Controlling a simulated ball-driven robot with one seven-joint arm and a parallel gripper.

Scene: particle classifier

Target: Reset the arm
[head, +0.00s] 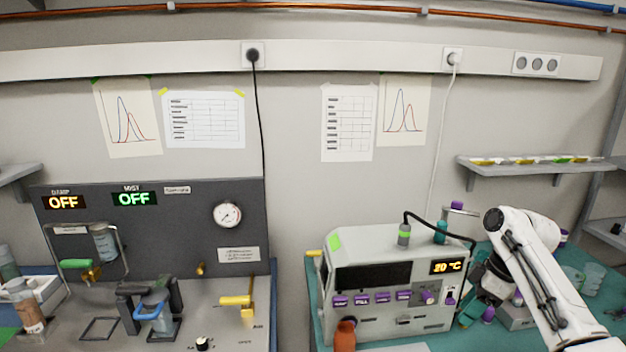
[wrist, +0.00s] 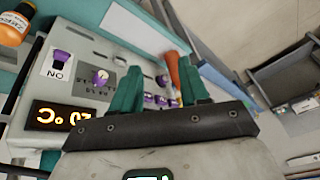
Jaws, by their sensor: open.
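My arm comes in from the lower right in the head view and bends down beside the cream-coloured machine (head: 385,290) with the "20 °C" display. My gripper (head: 470,314) is low at the machine's right side in that view, partly hidden behind my arm. In the wrist view my gripper (wrist: 160,82) shows two teal fingers standing apart with nothing held between them. The machine's front (wrist: 82,75), with purple knobs and the display, lies beyond and to the left of the fingers. I cannot tell whether the fingers touch it.
An orange-red bottle (head: 345,335) stands before the machine. A dark panel (head: 165,235) with two OFF displays and a gauge stands left, above a bench with yellow and green handles. A shelf (head: 535,168) hangs at right.

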